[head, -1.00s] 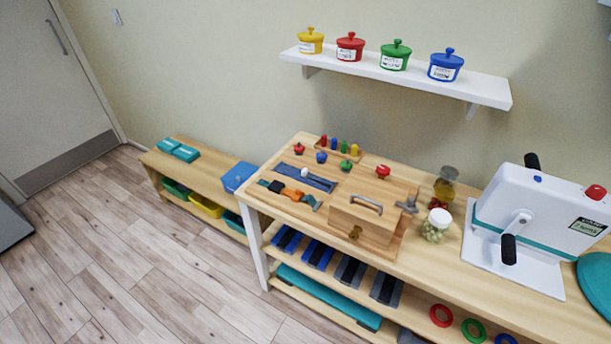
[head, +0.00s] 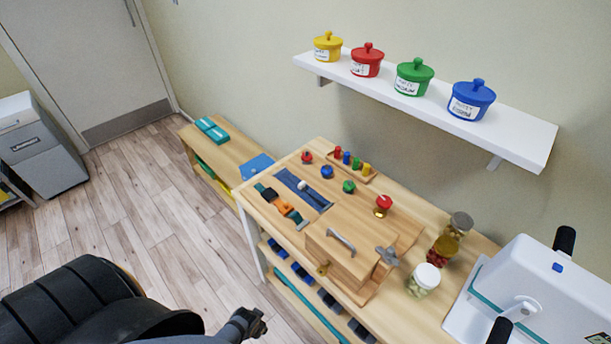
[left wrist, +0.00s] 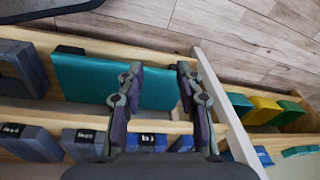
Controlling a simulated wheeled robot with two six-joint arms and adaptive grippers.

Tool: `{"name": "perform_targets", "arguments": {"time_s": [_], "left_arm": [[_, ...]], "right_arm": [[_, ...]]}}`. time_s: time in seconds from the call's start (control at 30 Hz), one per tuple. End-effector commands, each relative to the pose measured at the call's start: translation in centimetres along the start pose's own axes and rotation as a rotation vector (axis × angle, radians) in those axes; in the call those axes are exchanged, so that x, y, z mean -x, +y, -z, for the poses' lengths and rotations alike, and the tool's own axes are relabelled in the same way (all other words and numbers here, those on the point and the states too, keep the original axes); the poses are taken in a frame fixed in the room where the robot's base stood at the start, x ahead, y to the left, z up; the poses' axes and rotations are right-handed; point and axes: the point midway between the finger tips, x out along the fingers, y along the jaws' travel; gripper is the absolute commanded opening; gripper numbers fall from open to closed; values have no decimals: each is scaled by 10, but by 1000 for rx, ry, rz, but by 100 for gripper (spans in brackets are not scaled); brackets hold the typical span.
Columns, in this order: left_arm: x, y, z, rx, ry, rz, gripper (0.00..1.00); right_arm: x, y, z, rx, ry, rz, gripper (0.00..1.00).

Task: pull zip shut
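The zip is a blue fabric strip (head: 297,190) on the wooden activity board on the bench top, with a pale pull (head: 302,185) around its middle. Its fine teeth are too small to make out. My left gripper (head: 250,322) is low at the bottom of the head view, in front of the bench and well apart from the zip. In the left wrist view its two fingers (left wrist: 160,88) stand apart with nothing between them, over the bench's lower shelves. The zip is not in the left wrist view. My right gripper is in neither view.
A wooden box with a handle (head: 342,258) and jars (head: 423,281) stand to the right. A white hand-crank machine (head: 550,290) is at far right. A shelf of coloured pots (head: 520,130) overhangs behind.

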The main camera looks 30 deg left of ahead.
Motion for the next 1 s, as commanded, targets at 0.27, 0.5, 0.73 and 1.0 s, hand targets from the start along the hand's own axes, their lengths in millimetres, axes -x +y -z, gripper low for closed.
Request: {"name": "perform_targets", "arguments": {"time_s": [0.27,0.5,0.73,1.0], "left_arm": [[112,-4,81,-9,52,3,36],[217,-6,127,-17,90,5,36],[306,-7,154,-33,122,0,36],[375,-10,214,-134,164,-42,36]], "right_arm": [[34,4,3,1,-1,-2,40],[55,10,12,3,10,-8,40],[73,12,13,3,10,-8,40],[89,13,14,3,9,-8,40]]}}
